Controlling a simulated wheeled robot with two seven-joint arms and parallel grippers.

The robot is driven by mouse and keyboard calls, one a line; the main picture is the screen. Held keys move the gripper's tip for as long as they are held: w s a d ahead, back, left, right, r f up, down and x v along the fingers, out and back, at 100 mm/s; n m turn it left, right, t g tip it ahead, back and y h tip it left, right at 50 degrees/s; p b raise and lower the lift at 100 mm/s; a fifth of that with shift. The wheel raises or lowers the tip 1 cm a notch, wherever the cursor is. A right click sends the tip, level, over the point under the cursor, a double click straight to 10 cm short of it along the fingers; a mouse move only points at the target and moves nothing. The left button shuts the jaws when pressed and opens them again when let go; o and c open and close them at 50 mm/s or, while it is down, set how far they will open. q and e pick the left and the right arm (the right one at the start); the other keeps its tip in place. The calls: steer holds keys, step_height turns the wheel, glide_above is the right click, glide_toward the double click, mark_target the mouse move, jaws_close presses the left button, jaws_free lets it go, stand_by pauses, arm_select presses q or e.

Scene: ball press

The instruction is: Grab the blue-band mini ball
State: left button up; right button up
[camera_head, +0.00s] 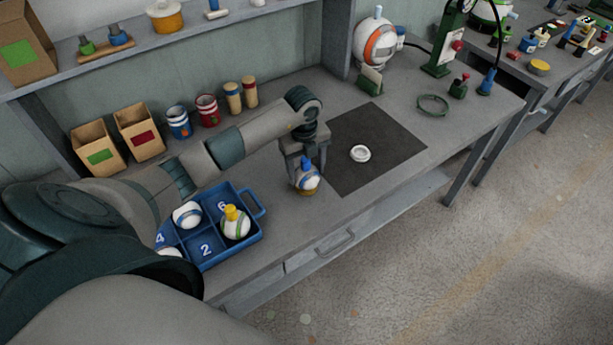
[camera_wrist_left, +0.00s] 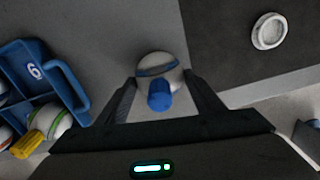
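The blue-band mini ball (camera_head: 306,179) is white with a blue band and a blue cap. It appears upright on a small tan base near the table's front edge. My left gripper (camera_head: 305,168) is directly above it, pointing down, with a finger on each side. In the left wrist view the ball (camera_wrist_left: 158,75) lies between the fingertips (camera_wrist_left: 160,82), its blue cap facing the camera. The ball nearly fills the gap; I cannot tell whether the fingers touch it. My right gripper is not in view.
A blue numbered tray (camera_head: 258,211) stands left of the ball, holding a yellow-capped ball (camera_head: 236,223) and other balls. A dark mat (camera_head: 385,132) with a white ring (camera_head: 360,153) lies to the right. Cans and cardboard boxes (camera_head: 139,134) stand along the back.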

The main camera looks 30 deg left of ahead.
arm_select(q)
steer(key=shift+r, duration=0.1)
steer(key=shift+r+b, duration=0.4)
steer(key=shift+r, duration=0.05)
steer(key=r+b, duration=0.1)
steer(key=d+r+b, duration=0.1)
steer(key=r, duration=0.1)
steer(key=shift+r, duration=0.15)
steer(key=s+d+r+b, duration=0.2)
steer(key=d+r, duration=0.4)
steer(key=d, duration=0.4)
steer(key=shift+d+r, duration=0.25)
steer(key=shift+r, duration=0.05)
steer(key=shift+s+m, duration=0.15)
steer(key=shift+m, duration=0.15)
